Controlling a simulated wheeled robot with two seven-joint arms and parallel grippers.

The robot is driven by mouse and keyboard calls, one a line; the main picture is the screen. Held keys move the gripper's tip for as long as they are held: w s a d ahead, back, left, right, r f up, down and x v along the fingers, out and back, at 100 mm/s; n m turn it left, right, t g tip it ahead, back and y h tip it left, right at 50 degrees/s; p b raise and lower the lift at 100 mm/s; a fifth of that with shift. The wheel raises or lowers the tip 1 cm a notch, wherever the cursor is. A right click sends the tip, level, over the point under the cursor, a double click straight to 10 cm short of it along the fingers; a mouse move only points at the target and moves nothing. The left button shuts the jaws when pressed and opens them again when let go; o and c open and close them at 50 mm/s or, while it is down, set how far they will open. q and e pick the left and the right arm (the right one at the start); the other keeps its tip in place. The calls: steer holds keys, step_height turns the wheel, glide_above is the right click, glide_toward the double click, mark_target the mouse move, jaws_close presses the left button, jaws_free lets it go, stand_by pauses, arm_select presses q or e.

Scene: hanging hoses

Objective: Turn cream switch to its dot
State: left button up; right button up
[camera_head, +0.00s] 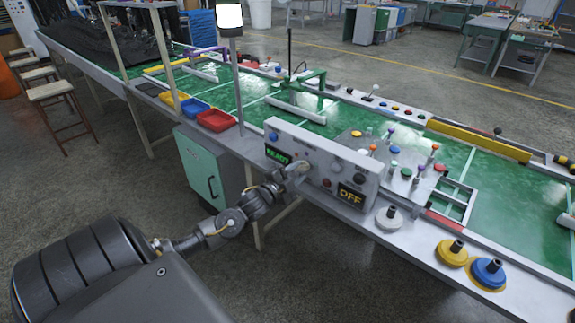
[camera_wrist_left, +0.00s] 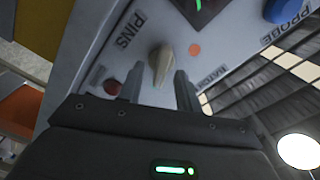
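The cream switch (camera_wrist_left: 160,66) sits on the grey panel face, between the words PINS and MATCH in the left wrist view. Its pointed grip runs roughly upright in that picture. In the head view my left gripper (camera_head: 287,176) is at the left part of the panel's front and mostly covers the switch. My right gripper is out of view.
The panel box (camera_head: 322,160) carries a green display (camera_head: 277,154), an OFF display (camera_head: 351,196) and a blue button (camera_head: 273,136), labelled PROBE in the wrist view. White, yellow and blue round pieces stand right of it on the bench edge. A teal cabinet (camera_head: 205,167) stands below left.

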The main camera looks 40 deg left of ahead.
arm_select(q)
steer(key=s, duration=0.9)
steer(key=shift+s, duration=0.3)
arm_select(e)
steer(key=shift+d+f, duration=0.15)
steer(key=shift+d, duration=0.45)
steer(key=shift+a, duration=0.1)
